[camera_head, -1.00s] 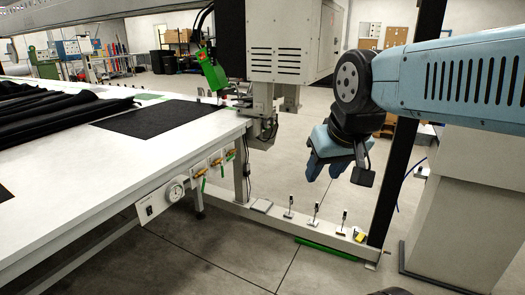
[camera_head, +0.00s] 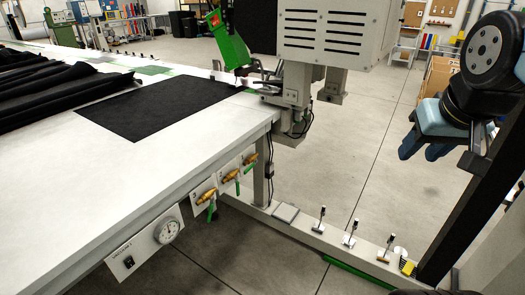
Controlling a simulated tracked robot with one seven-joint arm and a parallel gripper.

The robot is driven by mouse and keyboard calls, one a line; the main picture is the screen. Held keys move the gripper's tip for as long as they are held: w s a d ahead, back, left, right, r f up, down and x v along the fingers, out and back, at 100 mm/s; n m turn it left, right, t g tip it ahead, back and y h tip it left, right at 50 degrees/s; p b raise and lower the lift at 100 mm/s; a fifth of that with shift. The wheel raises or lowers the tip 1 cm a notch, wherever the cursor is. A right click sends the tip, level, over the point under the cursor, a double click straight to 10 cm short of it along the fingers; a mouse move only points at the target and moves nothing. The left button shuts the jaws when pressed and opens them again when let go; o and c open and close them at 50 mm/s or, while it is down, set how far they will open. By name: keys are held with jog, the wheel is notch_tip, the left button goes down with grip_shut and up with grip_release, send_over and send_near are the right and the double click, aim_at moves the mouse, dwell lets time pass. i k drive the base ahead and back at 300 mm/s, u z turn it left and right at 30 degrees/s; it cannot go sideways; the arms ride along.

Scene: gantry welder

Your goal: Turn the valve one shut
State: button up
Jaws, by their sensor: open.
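Three brass valves with green handles sit on white plates along the side of the long white table: a near one (camera_head: 206,197), a middle one (camera_head: 229,175) and a far one (camera_head: 250,159). The handles of the near and middle valves hang downward. The far handle is small and its angle is hard to tell. The plate markings are too small to say surely which is valve one. My gripper (camera_head: 422,148) is at the right of the picture, blue-fingered, open and empty, pointing down. It is well apart from the valves.
The white table (camera_head: 140,170) carries black fabric (camera_head: 155,102). A low floor rail (camera_head: 335,240) with small upright fittings runs right from the table leg. The grey floor between table and my arm is open.

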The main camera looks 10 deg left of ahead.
aim_at(250, 166)
jog(key=u, duration=0.35)
jog(key=i, duration=1.4)
jog(key=u, duration=0.65)
jog(key=k, duration=0.85)
jog(key=u, duration=0.3)
jog(key=i, duration=0.9)
jog(key=z, duration=1.15)
